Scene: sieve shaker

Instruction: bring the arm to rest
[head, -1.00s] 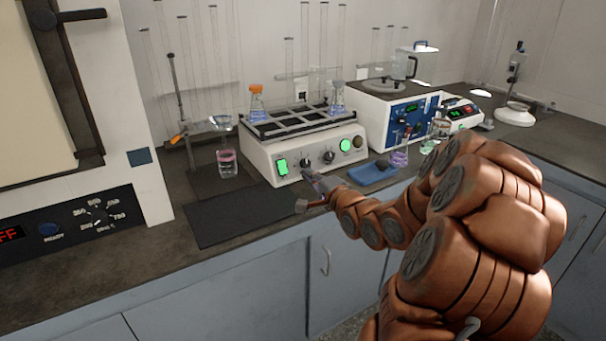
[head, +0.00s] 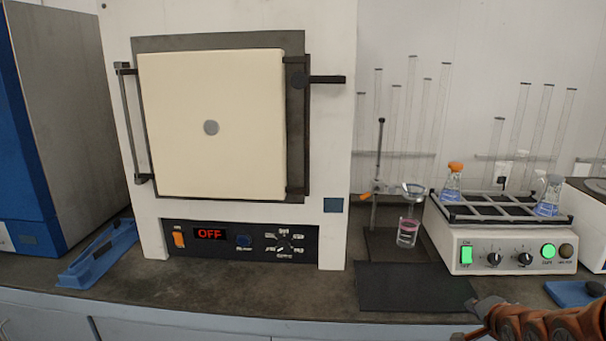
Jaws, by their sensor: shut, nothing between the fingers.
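My gripper (head: 465,336) shows at the bottom right of the head view, cut off by the lower edge. It is shut and empty. My copper-coloured arm reaches in from the lower right corner, in front of the bench's front edge and below the shaker (head: 514,250). Most of the arm is out of view. The gripper appears apart from everything on the bench.
A furnace (head: 335,120) with its door closed and display reading OFF stands left of centre. A black mat (head: 405,287) lies on the bench near my arm. A beaker (head: 408,232), blue tray (head: 575,292) and flasks (head: 451,183) are nearby. The bench before the furnace is clear.

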